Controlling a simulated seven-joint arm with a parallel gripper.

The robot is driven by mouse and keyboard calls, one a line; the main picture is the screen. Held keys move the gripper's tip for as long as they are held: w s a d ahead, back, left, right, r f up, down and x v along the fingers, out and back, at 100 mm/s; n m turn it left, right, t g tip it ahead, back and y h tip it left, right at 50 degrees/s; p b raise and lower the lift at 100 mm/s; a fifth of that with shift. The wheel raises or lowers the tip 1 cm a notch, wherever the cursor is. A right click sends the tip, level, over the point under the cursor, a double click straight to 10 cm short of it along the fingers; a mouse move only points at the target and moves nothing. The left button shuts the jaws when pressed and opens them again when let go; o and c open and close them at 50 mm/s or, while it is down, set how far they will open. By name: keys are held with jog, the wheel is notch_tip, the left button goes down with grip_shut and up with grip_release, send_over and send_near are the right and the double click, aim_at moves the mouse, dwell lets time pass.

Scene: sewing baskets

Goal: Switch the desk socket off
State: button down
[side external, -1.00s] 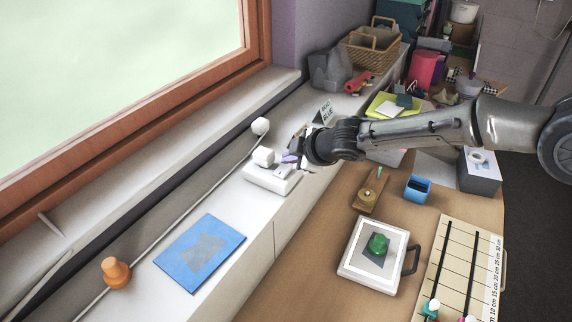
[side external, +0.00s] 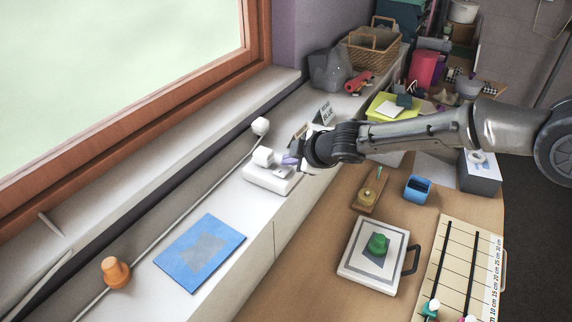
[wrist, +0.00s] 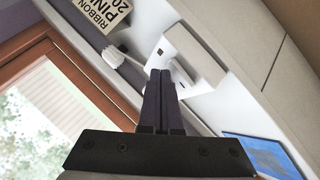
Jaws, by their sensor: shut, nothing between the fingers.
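The desk socket (side external: 268,181) is a white, low block on the pale ledge under the window. A white cube-like plug (side external: 263,156) stands at its far end in the side view. My gripper (side external: 291,160) is shut and empty, with its fingertips at or just above the socket's far right part. In the wrist view the dark fingers (wrist: 160,78) are together and overlap the near side of the white socket (wrist: 194,52). I cannot tell whether they touch it. The switch and its position are not clear.
A white cable runs along the ledge to a white knob (side external: 260,126). The desk at right holds a framed tray (side external: 350,268) and blue cup (side external: 418,188).

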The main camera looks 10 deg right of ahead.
aim_at(288, 170)
jog(key=shift+r, duration=0.15)
jog(key=shift+s+a+r, duration=0.1)
jog(key=shift+r, duration=0.5)
jog(key=shift+s+a+r, duration=0.1)
jog(key=shift+r, duration=1.15)
jog(key=shift+s+a+r, duration=0.1)
jog(key=shift+r, duration=1.15)
